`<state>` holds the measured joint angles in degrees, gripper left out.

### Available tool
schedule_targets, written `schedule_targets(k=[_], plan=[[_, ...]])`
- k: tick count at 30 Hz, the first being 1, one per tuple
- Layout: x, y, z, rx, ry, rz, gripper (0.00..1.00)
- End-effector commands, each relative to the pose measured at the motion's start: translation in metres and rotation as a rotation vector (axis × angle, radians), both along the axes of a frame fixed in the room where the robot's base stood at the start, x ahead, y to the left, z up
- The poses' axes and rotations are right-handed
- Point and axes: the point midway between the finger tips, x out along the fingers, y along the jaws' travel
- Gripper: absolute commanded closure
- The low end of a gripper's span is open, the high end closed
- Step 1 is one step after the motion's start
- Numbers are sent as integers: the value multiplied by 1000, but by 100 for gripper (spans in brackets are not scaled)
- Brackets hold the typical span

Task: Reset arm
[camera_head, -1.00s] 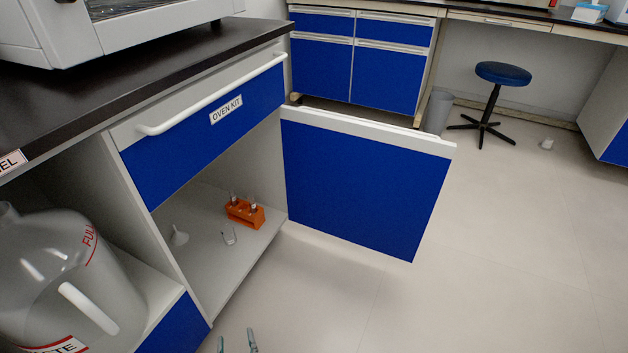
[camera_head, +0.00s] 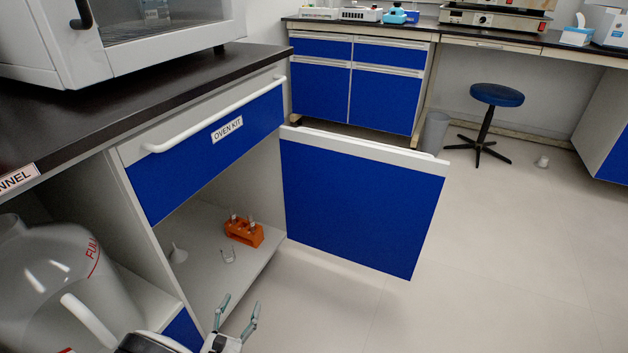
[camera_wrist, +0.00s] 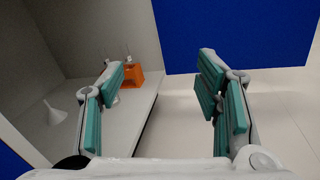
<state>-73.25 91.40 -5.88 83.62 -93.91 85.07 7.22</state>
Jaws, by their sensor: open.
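My gripper (camera_head: 237,314) is at the bottom of the head view, in front of the open cupboard. Its fingers are apart with nothing between them. In the wrist view my gripper (camera_wrist: 165,100) shows two teal-padded fingers spread wide, pointing toward the cupboard's inside and its door. The cupboard shelf (camera_head: 205,285) lies just beyond the fingertips. The cupboard's blue door (camera_head: 360,205) is swung open to the right.
On the shelf stand an orange rack (camera_head: 244,232) with small vials, a white funnel (camera_head: 178,254) and a small clear item (camera_head: 228,256). A large waste jug (camera_head: 60,270) stands at the left. Floor (camera_head: 480,270) right of the door is clear.

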Motion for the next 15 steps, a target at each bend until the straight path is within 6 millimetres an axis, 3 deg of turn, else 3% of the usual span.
schedule_targets(k=[1,6,15], plan=[[15,-9,28,40,-4,-75,42],[48,-53,104,156,-3,-314,42],[69,-152,223,377,2,-715,42]])
